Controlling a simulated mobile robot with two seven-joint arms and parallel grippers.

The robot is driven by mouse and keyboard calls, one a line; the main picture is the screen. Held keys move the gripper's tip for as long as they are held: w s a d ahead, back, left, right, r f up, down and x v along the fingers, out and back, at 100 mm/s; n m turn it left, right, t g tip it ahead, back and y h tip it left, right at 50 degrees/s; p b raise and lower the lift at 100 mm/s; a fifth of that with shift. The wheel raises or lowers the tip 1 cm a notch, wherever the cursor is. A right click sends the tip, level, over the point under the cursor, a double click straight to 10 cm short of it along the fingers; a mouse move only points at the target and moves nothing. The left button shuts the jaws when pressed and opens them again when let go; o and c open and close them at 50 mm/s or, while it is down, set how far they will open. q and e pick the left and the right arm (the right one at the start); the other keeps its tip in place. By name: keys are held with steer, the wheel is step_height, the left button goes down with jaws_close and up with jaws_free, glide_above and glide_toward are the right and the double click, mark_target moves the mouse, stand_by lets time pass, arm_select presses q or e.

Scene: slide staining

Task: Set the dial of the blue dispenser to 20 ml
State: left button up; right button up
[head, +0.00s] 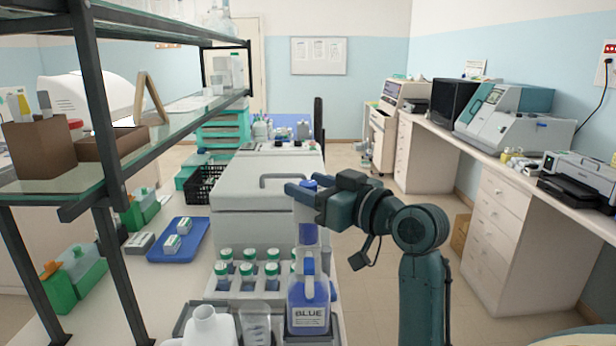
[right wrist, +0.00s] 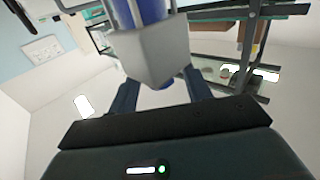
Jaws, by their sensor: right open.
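The blue dispenser (head: 308,236) stands upright on a bottle labelled BLUE (head: 309,292) at the front of the bench. My right gripper (head: 303,190) is at the height of the dispenser's upper end, its fingers pointing left and partly covering it. In the right wrist view, the open fingers (right wrist: 162,92) lie on either side of a grey block and a blue and white column (right wrist: 140,12), which look like part of the dispenser. I cannot tell whether they touch it. The dial's scale and setting are not readable. My left gripper is not in view.
A rack of green-capped bottles (head: 222,284) stands left of the dispenser. A clear beaker (head: 256,322) and a white bottle (head: 207,327) are beside it in front. A grey box with a handle (head: 236,185) is behind. A glass shelf (head: 190,115) overhangs the left.

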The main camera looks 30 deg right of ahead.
steer(key=shift+w+a, duration=0.15)
steer(key=shift+w, duration=0.35)
steer(key=c, duration=1)
